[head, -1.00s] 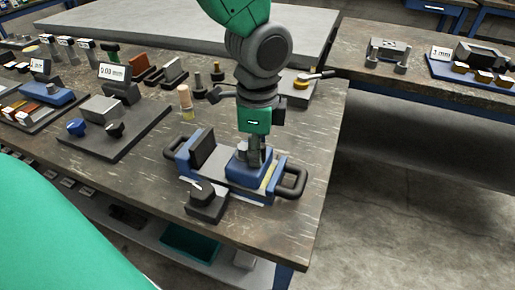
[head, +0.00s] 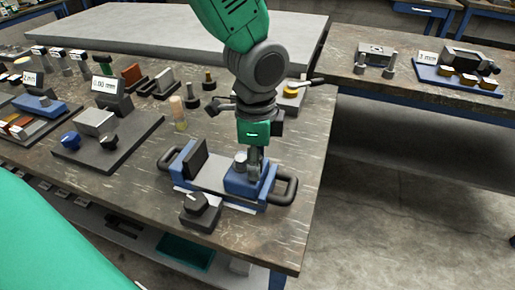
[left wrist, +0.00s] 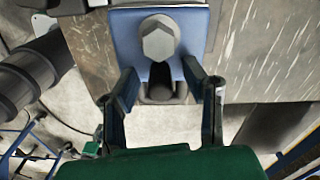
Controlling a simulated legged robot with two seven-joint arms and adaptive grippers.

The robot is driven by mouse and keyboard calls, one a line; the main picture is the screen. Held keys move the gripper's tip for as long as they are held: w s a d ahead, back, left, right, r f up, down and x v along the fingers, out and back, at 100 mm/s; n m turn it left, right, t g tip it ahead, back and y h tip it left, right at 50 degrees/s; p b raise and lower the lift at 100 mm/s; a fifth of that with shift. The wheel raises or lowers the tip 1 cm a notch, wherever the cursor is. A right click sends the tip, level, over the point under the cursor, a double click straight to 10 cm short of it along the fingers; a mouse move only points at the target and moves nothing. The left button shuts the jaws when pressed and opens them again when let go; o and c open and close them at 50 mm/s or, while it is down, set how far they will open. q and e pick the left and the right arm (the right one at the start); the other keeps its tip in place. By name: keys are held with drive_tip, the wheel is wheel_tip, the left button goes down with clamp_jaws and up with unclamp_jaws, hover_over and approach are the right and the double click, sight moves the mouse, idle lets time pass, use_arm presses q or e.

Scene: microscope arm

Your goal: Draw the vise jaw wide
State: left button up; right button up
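The vise (head: 212,180) lies on the workbench with a dark upright jaw (head: 194,160) at its left end. Its blue sliding jaw block (head: 240,182) is at the right, with a wide gap between the two. A grey hex-headed post (head: 240,161) stands on the block; the left wrist view also shows this post (left wrist: 159,38). My left gripper (head: 256,178) points down at the block's right side, beside the post. In the left wrist view its fingers (left wrist: 160,80) are apart at the block's edge, with a dark part between them; contact is unclear. My right gripper is out of view.
A small block with a black knob (head: 200,208) sits in front of the vise. A black loop handle (head: 288,188) is at the vise's right end, near the bench edge. Pegs (head: 193,92) and a gauge block (head: 107,90) stand behind and left.

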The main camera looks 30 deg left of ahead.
use_arm(q)
wheel_tip(320, 180, up, 10)
drive_tip(key=shift+r, duration=0.9)
drive_tip(key=shift+r, duration=0.1)
